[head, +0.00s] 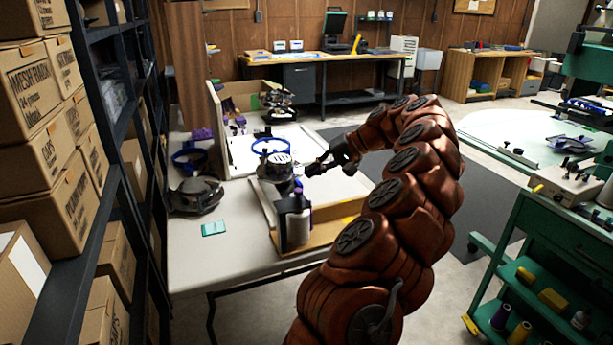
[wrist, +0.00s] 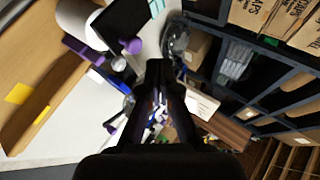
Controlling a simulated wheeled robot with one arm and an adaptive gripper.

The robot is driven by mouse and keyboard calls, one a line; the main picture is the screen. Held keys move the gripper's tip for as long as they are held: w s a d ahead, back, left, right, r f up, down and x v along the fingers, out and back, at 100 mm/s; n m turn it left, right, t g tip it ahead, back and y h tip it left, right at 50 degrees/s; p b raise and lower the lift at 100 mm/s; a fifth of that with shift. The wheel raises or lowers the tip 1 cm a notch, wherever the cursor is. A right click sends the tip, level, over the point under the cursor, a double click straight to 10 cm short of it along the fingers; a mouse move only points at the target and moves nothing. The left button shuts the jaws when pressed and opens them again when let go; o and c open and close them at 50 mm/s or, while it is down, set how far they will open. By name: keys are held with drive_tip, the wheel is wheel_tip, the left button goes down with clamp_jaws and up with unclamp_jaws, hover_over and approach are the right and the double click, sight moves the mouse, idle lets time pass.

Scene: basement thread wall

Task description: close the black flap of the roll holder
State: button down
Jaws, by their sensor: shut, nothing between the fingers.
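The roll holder stands on the near part of the pale table in the head view, with a white roll (head: 297,229) and a dark top part (head: 292,203). In the wrist view the white roll (wrist: 78,16) is at the upper left, and the black flap (wrist: 124,20) shows as a dark panel beside it. Purple parts (wrist: 88,52) are close by. How far the flap stands open is hard to tell. My gripper (head: 314,170) is shut and empty, above and slightly right of the holder, apart from it. Its fingers (wrist: 158,78) meet in the wrist view.
A round cap-like item on a stand (head: 275,168) is just left of my gripper. A dark cap frame (head: 195,195), a blue ring (head: 189,158) and a teal card (head: 214,228) lie on the table's left. A loaded shelf stands left; a green cart (head: 550,235) stands right.

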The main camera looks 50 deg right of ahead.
drive_tip(key=d+f+v, duration=0.1)
drive_tip(key=v, duration=0.6)
drive_tip(key=shift+s+p, duration=0.45)
drive_tip(key=w+a+r+n+g+y, duration=0.1)
drive_tip(key=w+a+r+n+g, duration=0.15)
drive_tip(key=a, duration=1.05)
drive_tip(key=w+a+r+n+g+y, duration=0.1)
drive_tip(key=w+a+n+g, duration=0.2)
drive_tip(key=a, duration=0.9)
drive_tip(key=s+a+f+n+g+h, duration=0.1)
drive_tip(key=s+a+f, duration=0.15)
drive_tip(key=a, duration=0.55)
drive_tip(key=s+a+f+n+g+h, duration=0.15)
drive_tip(key=s+a, duration=0.25)
drive_tip(key=a, duration=0.4)
drive_tip(key=s+a+f+g+h, duration=0.1)
drive_tip(key=s+f+h, duration=0.1)
drive_tip(key=s+f, duration=0.45)
drive_tip(key=s+f+n+g+h, duration=0.1)
drive_tip(key=s+f+h, duration=0.15)
drive_tip(key=s, duration=0.65)
drive_tip(key=s+a+f+g+h, duration=0.1)
drive_tip(key=s+f+g, duration=0.1)
drive_tip(key=s+f, duration=0.45)
wheel_tip(320, 180, up, 17)
drive_tip(key=t+p, duration=0.1)
drive_tip(key=p, duration=1.3)
drive_tip(key=shift+s+r+t, duration=0.2)
drive_tip(key=shift+s+t, duration=0.1)
